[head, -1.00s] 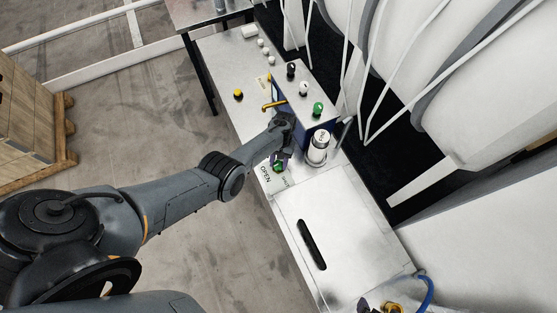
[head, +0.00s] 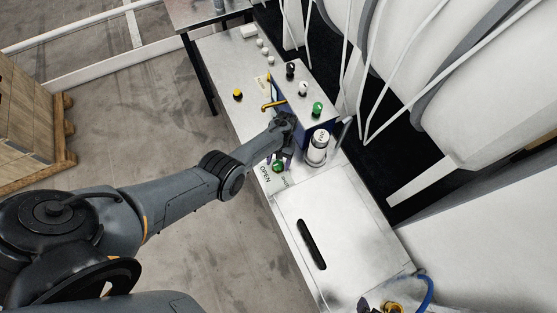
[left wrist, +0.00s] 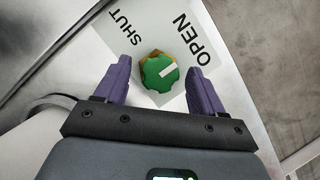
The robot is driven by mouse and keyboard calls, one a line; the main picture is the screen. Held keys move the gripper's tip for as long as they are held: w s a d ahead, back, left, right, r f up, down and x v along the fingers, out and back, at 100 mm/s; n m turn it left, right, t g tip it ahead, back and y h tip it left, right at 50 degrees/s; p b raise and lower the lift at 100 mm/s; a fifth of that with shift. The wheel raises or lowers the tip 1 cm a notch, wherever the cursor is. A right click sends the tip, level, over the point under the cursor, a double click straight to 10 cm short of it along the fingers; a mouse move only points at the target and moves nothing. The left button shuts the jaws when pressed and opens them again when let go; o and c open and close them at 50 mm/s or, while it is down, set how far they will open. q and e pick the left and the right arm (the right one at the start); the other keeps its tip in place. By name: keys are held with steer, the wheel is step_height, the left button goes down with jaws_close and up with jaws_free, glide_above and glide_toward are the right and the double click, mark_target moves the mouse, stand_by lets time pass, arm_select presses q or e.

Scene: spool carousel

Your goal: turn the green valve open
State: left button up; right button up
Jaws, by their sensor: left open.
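The green valve (left wrist: 160,73) is a round, lobed knob on a brassy base, set in a pale label plate. Its white mark points right and slightly up, toward the lower end of the word OPEN; SHUT is printed at the upper left. In the head view the valve (head: 278,167) sits on the bench, just below my left gripper (head: 283,158). In the left wrist view my left gripper (left wrist: 159,67) is open, its purple fingers on either side of the knob with visible gaps. My right gripper is not in view.
A blue box (head: 320,137) with black, white and green knobs on top stands beyond my left gripper. A white cylinder (head: 317,148) stands close to its right. A yellow lever (head: 273,105) and a yellow-black button (head: 238,94) are farther back. A slotted white panel (head: 345,235) lies nearer.

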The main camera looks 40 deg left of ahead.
arm_select(q)
steer(key=p+v, duration=0.1)
steer(key=v, duration=0.9)
steer(key=shift+w+r+p, duration=0.15)
steer(key=shift+r+p, duration=0.2)
steer(key=shift+r, duration=0.05)
